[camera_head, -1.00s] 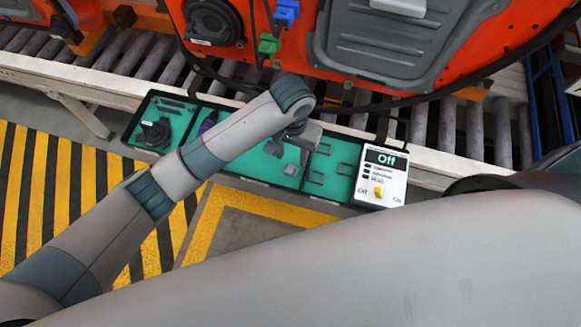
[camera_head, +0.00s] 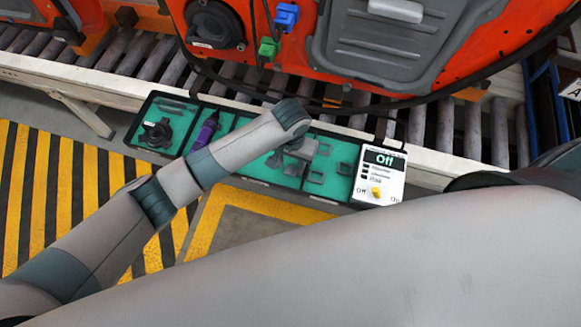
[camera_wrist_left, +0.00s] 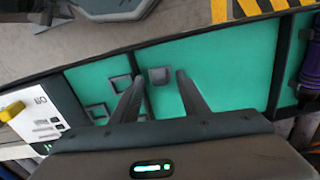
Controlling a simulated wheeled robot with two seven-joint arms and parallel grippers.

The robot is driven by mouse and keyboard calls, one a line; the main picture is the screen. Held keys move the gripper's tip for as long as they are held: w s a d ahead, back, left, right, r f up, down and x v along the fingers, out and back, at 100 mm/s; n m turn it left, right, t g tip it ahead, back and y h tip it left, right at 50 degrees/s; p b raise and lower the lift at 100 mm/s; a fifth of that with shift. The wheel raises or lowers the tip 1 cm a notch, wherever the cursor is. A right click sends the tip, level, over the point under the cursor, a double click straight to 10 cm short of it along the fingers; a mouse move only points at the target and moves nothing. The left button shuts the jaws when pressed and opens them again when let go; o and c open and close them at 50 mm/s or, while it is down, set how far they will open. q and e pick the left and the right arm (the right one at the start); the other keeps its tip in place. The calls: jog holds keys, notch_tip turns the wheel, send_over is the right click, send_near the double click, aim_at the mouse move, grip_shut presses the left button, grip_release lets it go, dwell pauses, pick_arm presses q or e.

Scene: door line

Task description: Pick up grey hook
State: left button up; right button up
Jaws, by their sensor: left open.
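Small grey hooks lie in the teal-lined tray (camera_head: 262,167). In the left wrist view, one grey hook (camera_wrist_left: 159,76) shows between and just beyond the fingertips of my left gripper (camera_wrist_left: 158,86). Several more grey hooks (camera_wrist_left: 96,111) lie in the compartment to its left, across a dark divider. My left gripper (camera_head: 298,163) is open above the tray in the head view, and its hand partly hides the hooks below it. I cannot tell how high the fingers are above the hook. My right gripper is not in view.
A control box (camera_head: 380,176) reading "Off" with a yellow knob stands at the tray's right end. A purple bottle-like item (camera_head: 206,131) and a black round part (camera_head: 155,133) lie in the left compartments. A roller conveyor (camera_head: 440,130) with an orange machine is behind.

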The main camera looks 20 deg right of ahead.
pick_arm(q)
jog(key=shift+f, duration=1.3)
jog(key=shift+c, duration=0.3)
grip_shut()
